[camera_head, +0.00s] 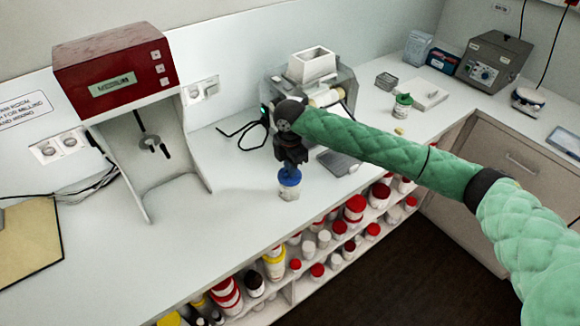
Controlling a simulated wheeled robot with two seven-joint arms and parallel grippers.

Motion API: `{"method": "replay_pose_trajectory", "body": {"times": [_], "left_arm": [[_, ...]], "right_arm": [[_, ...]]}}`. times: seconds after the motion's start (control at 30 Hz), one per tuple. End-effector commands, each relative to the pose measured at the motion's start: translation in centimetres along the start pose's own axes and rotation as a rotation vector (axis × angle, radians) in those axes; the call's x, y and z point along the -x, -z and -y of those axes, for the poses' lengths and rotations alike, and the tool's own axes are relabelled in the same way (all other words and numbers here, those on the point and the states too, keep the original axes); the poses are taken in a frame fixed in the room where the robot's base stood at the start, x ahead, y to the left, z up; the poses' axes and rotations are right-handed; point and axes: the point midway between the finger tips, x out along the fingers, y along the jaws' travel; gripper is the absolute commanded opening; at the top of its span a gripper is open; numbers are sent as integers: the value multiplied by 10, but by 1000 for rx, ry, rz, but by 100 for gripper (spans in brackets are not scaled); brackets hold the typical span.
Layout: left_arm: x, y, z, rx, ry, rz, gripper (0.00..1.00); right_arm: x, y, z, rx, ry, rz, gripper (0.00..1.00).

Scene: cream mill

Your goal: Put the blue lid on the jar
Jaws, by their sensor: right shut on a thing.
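My right gripper (290,164) points down over the counter (230,230) near its front edge and is shut on the blue lid (289,177). The lid is directly above the small whitish jar (288,192), which stands upright on the counter. Lid and jar appear to touch, but I cannot tell whether the lid is fully seated. The gripper's fingertips are dark and small, partly hidden against the lid. My left gripper is not in view.
A red mixing machine (115,70) stands at the left. A green-lidded jar (402,106) stands farther right. Shelves below hold several jars. The counter left of the jar is clear.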

Motion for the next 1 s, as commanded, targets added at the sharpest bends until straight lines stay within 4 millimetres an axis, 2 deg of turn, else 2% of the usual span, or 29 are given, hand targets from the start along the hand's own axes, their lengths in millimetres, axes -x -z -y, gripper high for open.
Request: {"method": "replay_pose_trajectory", "body": {"times": [0.9, 1.0], "left_arm": [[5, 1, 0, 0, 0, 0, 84], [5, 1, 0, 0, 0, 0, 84]], "right_arm": [[-3, 0, 0, 0, 0, 0, 0], [-3, 0, 0, 0, 0, 0, 23]]}}
